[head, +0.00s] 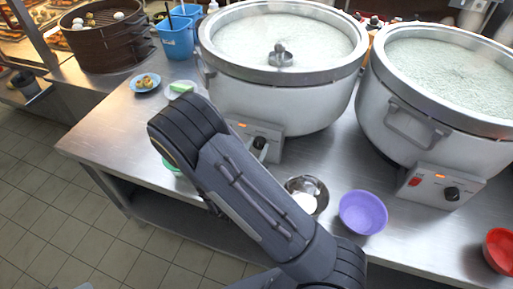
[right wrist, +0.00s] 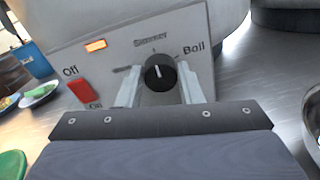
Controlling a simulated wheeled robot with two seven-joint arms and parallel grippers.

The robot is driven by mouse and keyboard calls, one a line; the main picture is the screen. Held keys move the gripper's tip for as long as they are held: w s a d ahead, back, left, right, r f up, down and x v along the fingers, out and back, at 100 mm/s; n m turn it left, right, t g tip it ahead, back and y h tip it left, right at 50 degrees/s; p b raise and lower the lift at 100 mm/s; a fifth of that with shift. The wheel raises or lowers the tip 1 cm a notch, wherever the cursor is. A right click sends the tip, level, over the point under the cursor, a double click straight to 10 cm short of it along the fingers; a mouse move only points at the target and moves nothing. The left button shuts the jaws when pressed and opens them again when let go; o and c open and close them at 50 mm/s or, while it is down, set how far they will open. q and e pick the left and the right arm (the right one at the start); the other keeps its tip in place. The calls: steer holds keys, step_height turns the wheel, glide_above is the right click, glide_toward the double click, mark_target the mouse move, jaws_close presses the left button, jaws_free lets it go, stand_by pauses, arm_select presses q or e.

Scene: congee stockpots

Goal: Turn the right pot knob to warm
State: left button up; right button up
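The right pot (head: 440,100) has a front panel with a black knob (head: 452,193), a red switch and a lit orange lamp. My right gripper (right wrist: 159,76) is at the left pot (head: 283,75), not the right one. Its fingers are open, one on each side of the left pot's black knob (right wrist: 160,72), with small gaps. This knob's white mark points up, near "Simmer"; "Boil" is to its right. A red switch (right wrist: 81,91) and lit orange lamp (right wrist: 95,45) are on this panel. My arm partly hides the panel in the head view. My left gripper is not in view.
A metal bowl (head: 318,188) with something white in it and a purple bowl (head: 363,212) stand in front of the pots. A red bowl (head: 499,250) is at the right edge. Small plates and a blue bucket (head: 176,38) are left of the left pot.

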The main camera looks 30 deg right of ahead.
steer(key=shift+c, duration=1.2)
steer(key=n+p, duration=0.3)
steer(key=n, duration=0.3)
steer(key=shift+n, duration=0.4)
steer(key=n+p, duration=0.1)
steer(key=n, duration=0.2)
steer(key=shift+n+t+p, duration=0.3)
steer(key=shift+w+a+f+n+p, duration=0.1)
steer(key=shift+n+p, duration=0.25)
steer(key=shift+n, duration=0.6)
steer(key=shift+f+n+p, duration=0.1)
steer(key=shift+n+p, duration=0.2)
steer(key=shift+n, duration=0.65)
